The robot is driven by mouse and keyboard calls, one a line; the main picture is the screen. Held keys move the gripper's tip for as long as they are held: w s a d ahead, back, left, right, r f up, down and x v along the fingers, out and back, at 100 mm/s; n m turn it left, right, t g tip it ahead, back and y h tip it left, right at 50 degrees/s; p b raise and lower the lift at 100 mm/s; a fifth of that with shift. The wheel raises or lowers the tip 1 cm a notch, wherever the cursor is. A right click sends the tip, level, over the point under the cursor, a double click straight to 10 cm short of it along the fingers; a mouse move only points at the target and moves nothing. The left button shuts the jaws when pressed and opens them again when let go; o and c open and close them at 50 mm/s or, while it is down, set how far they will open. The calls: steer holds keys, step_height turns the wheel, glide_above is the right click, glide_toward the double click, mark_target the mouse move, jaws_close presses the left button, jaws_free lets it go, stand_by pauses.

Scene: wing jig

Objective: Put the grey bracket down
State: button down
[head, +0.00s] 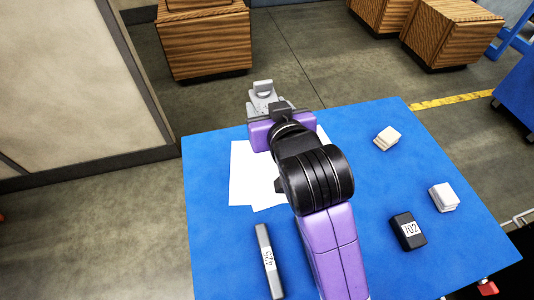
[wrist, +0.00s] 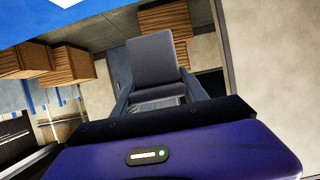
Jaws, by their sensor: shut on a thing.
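The grey bracket (head: 263,89) shows in the head view at the far end of my arm, near the far left edge of the blue table (head: 215,235). My gripper (head: 266,106) is shut on it and partly hidden behind my purple wrist. In the wrist view the bracket (wrist: 155,60) stands up as a flat grey plate between the fingers of my gripper (wrist: 158,92). I cannot tell how high it is above the table.
White paper sheets (head: 246,183) lie under my arm. A dark bar marked 425 (head: 265,248), a black block (head: 403,221), cream pads (head: 387,138) and pale pads (head: 443,197) lie on the table. Wooden crates (head: 205,42) stand on the floor behind.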

step_height(320, 180, down, 17)
steer(key=shift+r, duration=0.15)
stand_by(0.5)
steer(key=shift+f, duration=0.2)
steer(key=c, duration=0.6)
jaws_free()
steer(key=shift+r, duration=0.2)
steer(key=shift+s+d, duration=0.1)
steer(key=shift+s, duration=0.25)
steer(key=v, duration=1.1)
steer(key=shift+r+b, duration=0.2)
steer(key=shift+b, duration=0.15)
